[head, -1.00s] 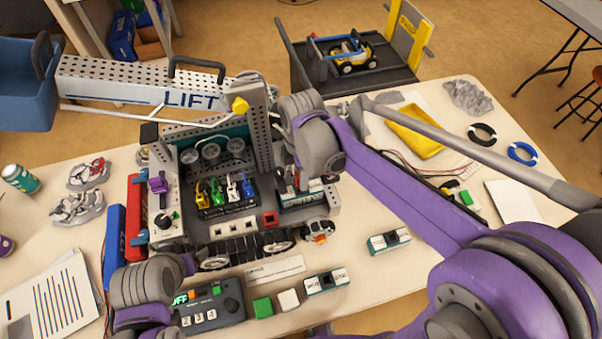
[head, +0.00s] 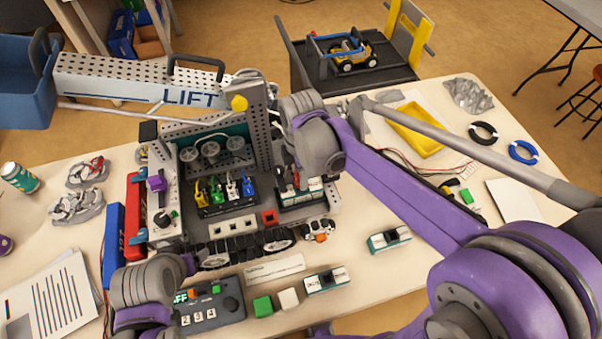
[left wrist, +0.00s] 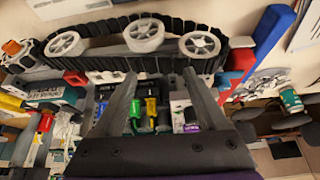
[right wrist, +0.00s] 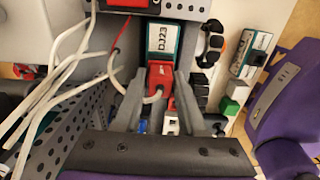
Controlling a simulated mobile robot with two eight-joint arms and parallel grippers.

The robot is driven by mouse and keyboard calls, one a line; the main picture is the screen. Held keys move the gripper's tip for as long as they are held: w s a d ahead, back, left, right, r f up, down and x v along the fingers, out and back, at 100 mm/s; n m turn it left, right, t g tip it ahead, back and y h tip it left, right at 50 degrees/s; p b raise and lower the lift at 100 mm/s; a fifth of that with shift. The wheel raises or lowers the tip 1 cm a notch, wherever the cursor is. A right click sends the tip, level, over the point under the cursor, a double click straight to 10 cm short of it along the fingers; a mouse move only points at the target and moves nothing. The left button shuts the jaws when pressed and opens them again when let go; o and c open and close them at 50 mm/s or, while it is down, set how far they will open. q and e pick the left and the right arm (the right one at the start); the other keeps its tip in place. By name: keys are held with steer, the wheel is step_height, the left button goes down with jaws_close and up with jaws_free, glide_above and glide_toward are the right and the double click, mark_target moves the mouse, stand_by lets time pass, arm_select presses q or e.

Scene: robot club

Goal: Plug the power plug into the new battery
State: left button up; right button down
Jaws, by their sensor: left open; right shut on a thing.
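The battery labelled DJ23 (right wrist: 163,38) sits in the bay at the right of the opened robot. It also shows in the head view (head: 301,194). My right gripper (right wrist: 158,98) is shut on the red power plug (right wrist: 161,76), which is against or very near the battery's lower end in the right wrist view. I cannot tell whether it is seated. A grey cable leaves the plug's side. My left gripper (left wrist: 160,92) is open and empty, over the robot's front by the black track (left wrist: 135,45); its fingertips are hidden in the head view.
Coloured connectors (head: 225,190) stand in the robot's middle. Two loose batteries (head: 389,239) (head: 325,280) lie on the table. A control box (head: 210,307) is in front, and a perforated LIFT arm (head: 150,85) behind. White cables (right wrist: 55,75) hang left of the right gripper.

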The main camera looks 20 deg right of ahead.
arm_select(q)
steer(key=shift+s+f, duration=0.15)
steer(key=shift+f, duration=0.2)
arm_select(e)
steer(key=shift+f, duration=0.4)
stand_by(0.5)
steer(key=shift+c, duration=2)
jaws_free()
arm_select(q)
steer(key=shift+r, duration=0.1)
arm_select(e)
steer(key=shift+r, duration=0.2)
arm_select(q)
steer(key=shift+w+r+p, duration=0.35)
steer(key=shift+r+p, duration=0.1)
steer(key=shift+r, duration=0.25)
steer(key=shift+w+r+p, duration=0.3)
steer(key=shift+r+p, duration=0.15)
steer(key=shift+r, duration=0.3)
steer(key=shift+w+r+p, duration=0.35)
steer(key=shift+r+p, duration=0.1)
steer(key=shift+r, duration=0.25)
arm_select(e)
steer(key=shift+r, duration=2.9)
